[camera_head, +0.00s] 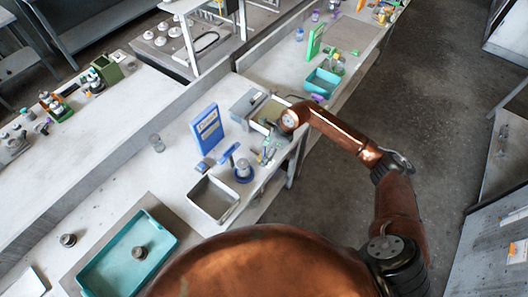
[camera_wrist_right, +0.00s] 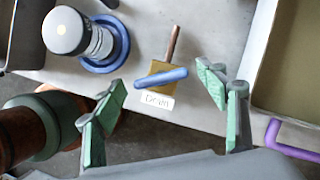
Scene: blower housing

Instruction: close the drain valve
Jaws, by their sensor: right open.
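The drain valve shows in the right wrist view as a brass body (camera_wrist_right: 158,73) with a blue bar handle (camera_wrist_right: 162,78). A copper pipe (camera_wrist_right: 173,43) runs from it towards the top of the picture. The handle lies roughly crosswise to the pipe. A white label reading "Drain" (camera_wrist_right: 157,99) sits just below it. My right gripper (camera_wrist_right: 163,84) is open, its green-padded fingers on either side of the handle and apart from it. In the head view my right gripper (camera_head: 267,151) is small at the bench edge, and the valve is hard to make out there. My left gripper is not in view.
A cylinder on a blue round base (camera_wrist_right: 105,45) stands left of the valve. A tan-floored tray (camera_wrist_right: 300,70) and a purple handle (camera_wrist_right: 290,143) are at the right. In the head view a grey bin (camera_head: 214,199) and a blue panel (camera_head: 206,130) stand nearby.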

